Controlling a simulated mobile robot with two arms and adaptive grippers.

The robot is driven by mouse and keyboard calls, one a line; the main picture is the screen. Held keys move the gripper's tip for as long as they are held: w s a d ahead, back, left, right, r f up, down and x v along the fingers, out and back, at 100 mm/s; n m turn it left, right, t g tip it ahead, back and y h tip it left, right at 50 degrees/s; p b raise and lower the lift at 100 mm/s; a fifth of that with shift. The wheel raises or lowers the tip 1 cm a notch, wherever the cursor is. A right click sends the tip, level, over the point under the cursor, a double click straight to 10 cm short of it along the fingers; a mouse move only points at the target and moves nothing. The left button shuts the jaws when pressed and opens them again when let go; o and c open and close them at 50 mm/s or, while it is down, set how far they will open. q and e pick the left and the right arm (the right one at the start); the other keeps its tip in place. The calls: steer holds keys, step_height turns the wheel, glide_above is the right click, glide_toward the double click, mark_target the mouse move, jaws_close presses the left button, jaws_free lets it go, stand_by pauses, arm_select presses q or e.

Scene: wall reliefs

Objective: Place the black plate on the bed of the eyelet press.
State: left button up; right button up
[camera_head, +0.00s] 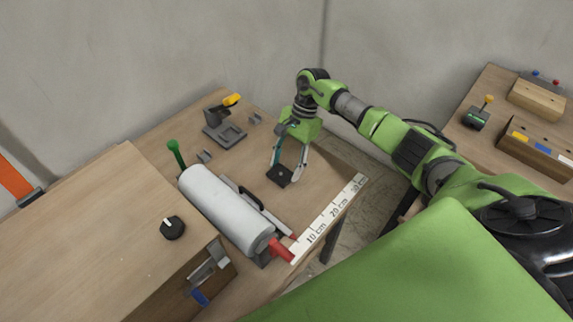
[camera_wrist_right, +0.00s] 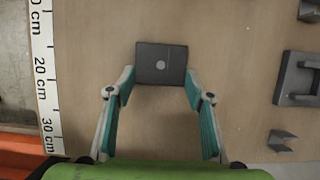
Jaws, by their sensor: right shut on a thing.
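The black plate (camera_head: 279,175) is a small dark square with a pale round spot in its middle, seen clearly in the right wrist view (camera_wrist_right: 152,72). My right gripper (camera_head: 287,170) is shut on it, a fingertip at each side edge, as the right wrist view (camera_wrist_right: 161,75) shows. The plate is low over the table; I cannot tell whether it touches. The eyelet press (camera_head: 224,134), grey with a yellow-tipped lever, stands left of and behind my gripper. Part of its grey base shows at the right of the right wrist view (camera_wrist_right: 292,98). My left gripper is not in view.
A white cylinder (camera_head: 222,208) with a red end lies in front of the plate, with a green lever (camera_head: 175,152) beside it. Small grey brackets (camera_head: 255,118) flank the press. A white ruler (camera_head: 330,216) runs along the right edge. Wood between plate and press looks clear.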

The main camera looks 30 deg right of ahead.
steer(key=shift+f, duration=0.2)
steer(key=o, duration=1.2)
steer(key=shift+r, duration=0.1)
